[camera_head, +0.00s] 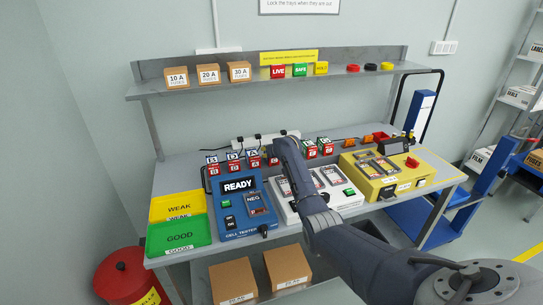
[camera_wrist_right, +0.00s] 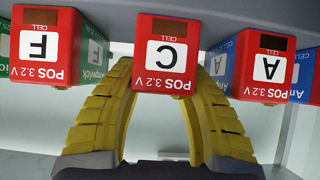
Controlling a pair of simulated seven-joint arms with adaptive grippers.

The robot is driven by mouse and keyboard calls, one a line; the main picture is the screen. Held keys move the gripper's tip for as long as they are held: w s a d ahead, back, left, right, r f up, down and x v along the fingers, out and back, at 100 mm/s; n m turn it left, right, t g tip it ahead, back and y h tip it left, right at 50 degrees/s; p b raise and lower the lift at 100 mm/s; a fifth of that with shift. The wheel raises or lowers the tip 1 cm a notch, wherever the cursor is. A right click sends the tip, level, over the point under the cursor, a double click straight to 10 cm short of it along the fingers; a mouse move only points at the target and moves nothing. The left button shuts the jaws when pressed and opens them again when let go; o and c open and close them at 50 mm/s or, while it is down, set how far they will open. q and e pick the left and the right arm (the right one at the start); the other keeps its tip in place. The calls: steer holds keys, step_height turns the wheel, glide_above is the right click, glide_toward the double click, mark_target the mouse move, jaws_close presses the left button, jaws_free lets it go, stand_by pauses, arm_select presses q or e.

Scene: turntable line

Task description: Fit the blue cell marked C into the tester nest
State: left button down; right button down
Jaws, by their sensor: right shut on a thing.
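The cell marked C (camera_wrist_right: 165,52) has a red top and stands between the F cell and the A cell in the right wrist view. Its body colour is hidden there. My right gripper (camera_wrist_right: 160,85) is shut on it, a yellow finger on each side. In the head view the cell's red top (camera_head: 274,160) shows beside my right arm, which hides most of the gripper. The blue cell tester (camera_head: 229,219) reads READY. Its nest, marked NEG (camera_head: 256,203), looks empty. My left gripper is not in view.
The A cell (camera_wrist_right: 260,65) and F cell (camera_wrist_right: 45,45) stand close on either side of C. Green GOOD (camera_head: 180,236) and yellow WEAK (camera_head: 179,208) trays lie left of the tester. A white unit (camera_head: 347,202) and a yellow unit (camera_head: 386,188) stand to its right.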

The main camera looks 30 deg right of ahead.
step_height(320, 180, up, 20)
steer(key=f, duration=0.1)
steer(key=s+a+f+n+y, duration=0.1)
steer(key=s+a+f, duration=0.1)
steer(key=a, duration=0.7)
steer(key=s+a+f+y, duration=0.1)
steer(key=a+f, duration=0.1)
steer(key=a, duration=0.7)
steer(key=s+a+r, duration=0.3)
steer(key=s+a, duration=0.1)
steer(key=s, duration=0.5)
steer(key=m+h, duration=0.1)
steer(key=h, duration=0.1)
glide_above(256, 205)
step_height(256, 205, down, 19)
steer(key=shift+a+r, duration=0.1)
steer(key=shift+r, duration=0.1)
steer(key=shift+f, duration=0.2)
